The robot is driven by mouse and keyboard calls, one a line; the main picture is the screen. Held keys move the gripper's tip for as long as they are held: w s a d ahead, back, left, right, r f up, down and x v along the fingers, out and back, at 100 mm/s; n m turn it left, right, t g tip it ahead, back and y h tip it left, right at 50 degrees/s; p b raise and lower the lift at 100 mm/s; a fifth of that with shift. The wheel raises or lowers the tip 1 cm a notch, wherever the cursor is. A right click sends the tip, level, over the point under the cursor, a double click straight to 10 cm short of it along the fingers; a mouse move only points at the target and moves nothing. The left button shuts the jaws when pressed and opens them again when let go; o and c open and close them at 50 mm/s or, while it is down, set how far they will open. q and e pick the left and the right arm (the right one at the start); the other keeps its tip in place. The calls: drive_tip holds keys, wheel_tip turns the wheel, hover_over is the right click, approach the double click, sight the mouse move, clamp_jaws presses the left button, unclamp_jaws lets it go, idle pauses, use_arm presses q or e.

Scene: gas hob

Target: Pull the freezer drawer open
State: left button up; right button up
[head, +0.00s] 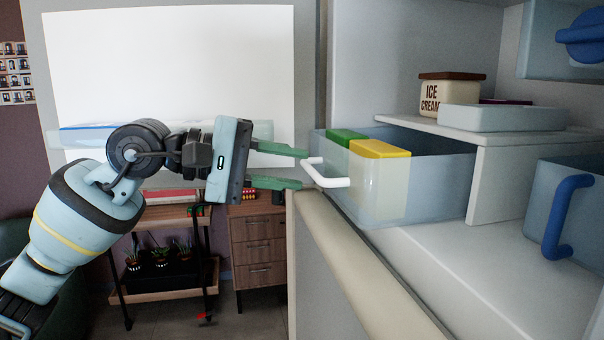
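The freezer drawer (440,186) is a translucent pale-blue bin with a white bar handle (332,181) on its front. It sticks out from under a white shelf, so its inside shows. A green-topped box (346,135) and a yellow-topped box (382,149) stand in its front part. My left gripper (304,169) has green fingers, spread apart, with their tips by the left end of the handle, one above it and one below. No firm hold on the handle shows. My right gripper is out of view.
A brown-lidded ice cream tub (447,96) and a pale tray (503,118) sit on the shelf (440,131). Another bin with a blue handle (568,217) is at the right. A beige door edge (365,270) runs below the drawer. Wooden drawers (257,245) stand behind.

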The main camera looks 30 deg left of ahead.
use_arm(q)
drive_tip(key=shift+b+v, duration=0.65)
drive_tip(key=shift+v, duration=2)
